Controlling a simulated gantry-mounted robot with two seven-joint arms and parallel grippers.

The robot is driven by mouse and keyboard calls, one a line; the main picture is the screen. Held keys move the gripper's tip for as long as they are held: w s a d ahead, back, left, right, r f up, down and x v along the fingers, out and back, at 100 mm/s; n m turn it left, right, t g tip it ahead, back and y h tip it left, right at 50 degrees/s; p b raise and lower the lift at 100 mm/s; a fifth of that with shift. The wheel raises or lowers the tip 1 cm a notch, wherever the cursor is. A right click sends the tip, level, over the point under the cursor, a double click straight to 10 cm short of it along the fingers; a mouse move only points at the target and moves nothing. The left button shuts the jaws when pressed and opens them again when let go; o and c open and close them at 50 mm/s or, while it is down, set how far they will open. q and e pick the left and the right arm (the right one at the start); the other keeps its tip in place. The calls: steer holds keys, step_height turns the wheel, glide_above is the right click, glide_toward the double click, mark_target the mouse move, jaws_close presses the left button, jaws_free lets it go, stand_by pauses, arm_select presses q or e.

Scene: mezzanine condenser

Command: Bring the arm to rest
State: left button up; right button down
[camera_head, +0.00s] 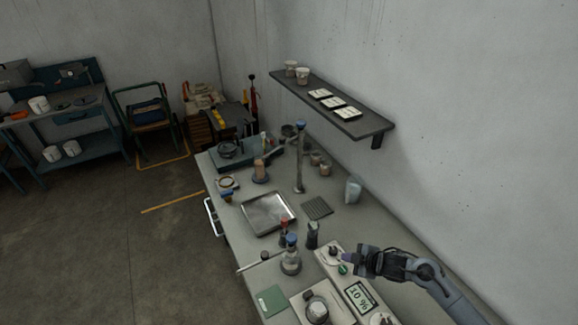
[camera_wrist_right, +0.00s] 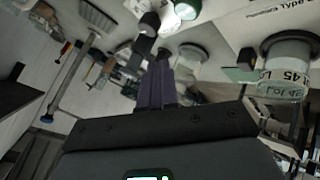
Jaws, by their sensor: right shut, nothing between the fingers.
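My right arm comes in from the lower right in the head view. Its gripper (camera_head: 348,257) is shut and empty, just above and beside the far end of a white instrument (camera_head: 352,285) with a lit display, a dark knob (camera_head: 334,251) and a green button (camera_head: 343,269). I cannot tell whether the fingertips touch it. In the right wrist view the dark purple fingers (camera_wrist_right: 158,80) are together with nothing between them. My left gripper is not in view.
The bench (camera_head: 335,222) bears a metal tray (camera_head: 268,213), a flask with a blue top (camera_head: 290,260), a dark ribbed mat (camera_head: 317,208), a clear beaker (camera_head: 352,190) and a green pad (camera_head: 271,300). A wall shelf (camera_head: 355,122) overhangs the back. Free bench surface lies right of the mat.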

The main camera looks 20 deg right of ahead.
steer(key=s+a+r+m+h+p, duration=0.25)
steer(key=s+a+r+p, duration=0.2)
steer(key=s+a, duration=0.5)
steer(key=s+a+r+m+g+p, duration=0.2)
steer(key=s+r, duration=0.4)
steer(key=s, duration=0.3)
steer(key=s+a+r+m+g+p, duration=0.2)
steer(key=s+r+m, duration=0.4)
steer(key=s, duration=0.4)
steer(key=shift+s+a+g+p, duration=0.25)
steer(key=shift+g+p, duration=0.25)
steer(key=shift+p, duration=0.6)
steer(key=shift+w, duration=0.1)
